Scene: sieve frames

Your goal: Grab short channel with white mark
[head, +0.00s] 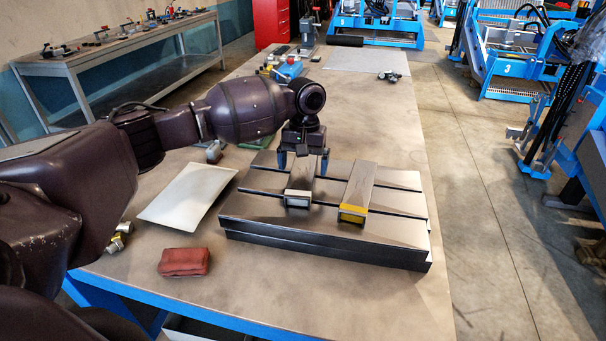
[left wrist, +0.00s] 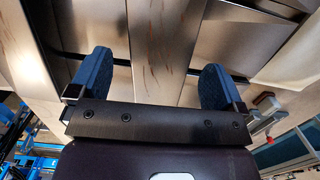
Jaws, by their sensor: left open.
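The short channel with the white mark (head: 300,182) lies on the slotted steel plate (head: 265,225), its white-marked end facing me. A second channel with a yellow mark (head: 357,192) lies to its right on the same plate. My left gripper (head: 304,164) is open above the far part of the white-marked channel, one blue finger on each side of it. In the left wrist view the channel's metal face (left wrist: 158,60) shows between the open fingers, with gaps on both sides. Whether the fingertips touch the plate I cannot tell. My right gripper is not in view.
A white tray (head: 188,197) and a red block (head: 185,262) lie left of the plate on the bench. Small parts and a blue item (head: 288,70) stand further back. The bench at the right back (head: 390,120) is mostly clear.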

